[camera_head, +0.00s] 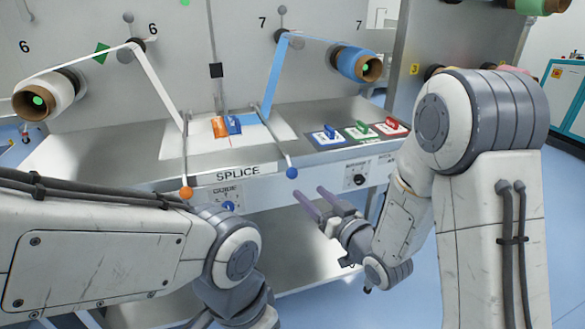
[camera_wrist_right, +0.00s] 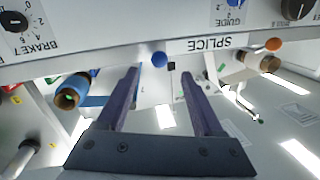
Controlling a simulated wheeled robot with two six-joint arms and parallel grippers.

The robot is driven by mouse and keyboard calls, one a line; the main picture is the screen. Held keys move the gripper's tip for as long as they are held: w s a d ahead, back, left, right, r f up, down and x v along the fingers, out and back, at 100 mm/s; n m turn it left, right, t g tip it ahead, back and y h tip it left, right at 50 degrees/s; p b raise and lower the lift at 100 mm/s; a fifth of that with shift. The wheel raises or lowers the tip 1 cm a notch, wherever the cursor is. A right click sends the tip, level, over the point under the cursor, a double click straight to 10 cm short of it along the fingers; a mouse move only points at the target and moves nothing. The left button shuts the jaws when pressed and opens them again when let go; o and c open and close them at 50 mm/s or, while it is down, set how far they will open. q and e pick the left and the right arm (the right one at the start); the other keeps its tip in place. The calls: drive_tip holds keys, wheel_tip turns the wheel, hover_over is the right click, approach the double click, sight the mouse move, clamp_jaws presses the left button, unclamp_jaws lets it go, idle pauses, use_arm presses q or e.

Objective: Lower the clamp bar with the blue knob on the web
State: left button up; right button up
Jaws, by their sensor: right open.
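The clamp bar with the blue knob (camera_head: 292,173) is a thin grey bar (camera_head: 272,138) running from beside the blue web (camera_head: 276,80) toward the front edge of the splice table. I cannot tell whether the bar touches the web. My right gripper (camera_head: 320,203) is open and empty, below and right of the blue knob, apart from it. In the right wrist view the blue knob (camera_wrist_right: 159,59) shows just beyond and between the open fingertips (camera_wrist_right: 159,73). My left arm crosses the lower left, but its gripper is out of view.
A similar bar with an orange knob (camera_head: 186,193) stands to the left, by the white web (camera_head: 160,85). Orange and blue blocks (camera_head: 226,126) sit on the table between the bars. Blue, green and red handled pieces (camera_head: 360,133) are on the right. The SPLICE panel (camera_head: 238,172) fronts the table.

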sight(295, 176)
drive_tip(key=x, duration=1)
drive_tip(key=shift+w+r+p, duration=0.2)
drive_tip(key=shift+r+p, duration=0.2)
clamp_jaws()
idle(1.0)
